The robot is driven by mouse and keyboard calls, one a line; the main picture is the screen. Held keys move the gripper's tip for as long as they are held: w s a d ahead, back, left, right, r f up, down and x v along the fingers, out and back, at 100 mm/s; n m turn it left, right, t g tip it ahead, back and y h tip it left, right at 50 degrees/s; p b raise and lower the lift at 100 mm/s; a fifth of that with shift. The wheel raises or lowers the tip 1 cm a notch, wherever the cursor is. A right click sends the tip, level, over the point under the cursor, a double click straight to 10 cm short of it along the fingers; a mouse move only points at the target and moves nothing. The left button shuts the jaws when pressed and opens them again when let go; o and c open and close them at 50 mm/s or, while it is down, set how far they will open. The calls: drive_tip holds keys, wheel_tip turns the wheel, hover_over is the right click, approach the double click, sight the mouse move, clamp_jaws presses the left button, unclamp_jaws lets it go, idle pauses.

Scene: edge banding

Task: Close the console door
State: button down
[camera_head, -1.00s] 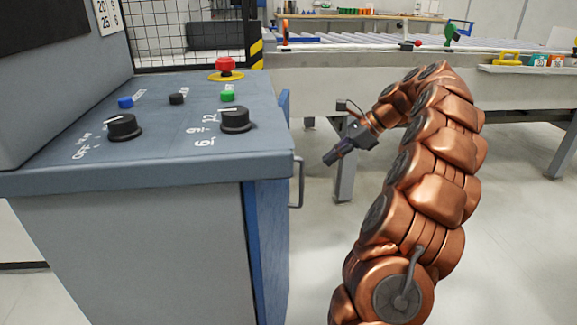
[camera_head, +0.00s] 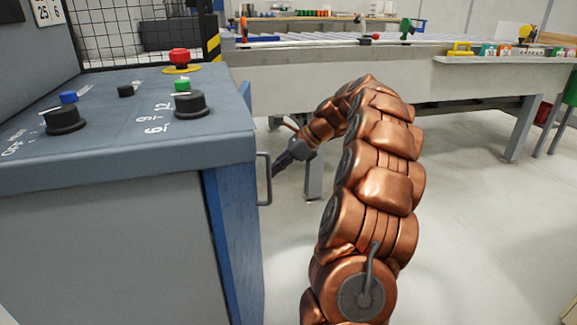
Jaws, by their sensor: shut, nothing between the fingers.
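The grey console (camera_head: 110,215) stands at the left with its sloped control top. Its blue door (camera_head: 238,240) shows on the right side, seen nearly edge-on. I cannot tell how far it stands open. A grey bar handle (camera_head: 265,180) sticks out from the door side, just below the console top. My gripper (camera_head: 276,172) is shut and empty, pointing down and left just right of the handle. Its tips look very close to the handle or touching it; the view does not settle which.
The console top carries black knobs (camera_head: 189,104), small buttons and a red emergency stop (camera_head: 180,58). A long conveyor table (camera_head: 370,75) crosses behind my arm. The grey floor (camera_head: 460,240) at the right is clear. A red bin (camera_head: 543,112) stands at the far right.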

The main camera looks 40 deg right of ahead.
drive_tip(key=shift+w+a+b, duration=0.35)
drive_tip(key=shift+w+a, duration=0.55)
drive_tip(key=shift+a, duration=0.2)
drive_tip(key=shift+r, duration=0.1)
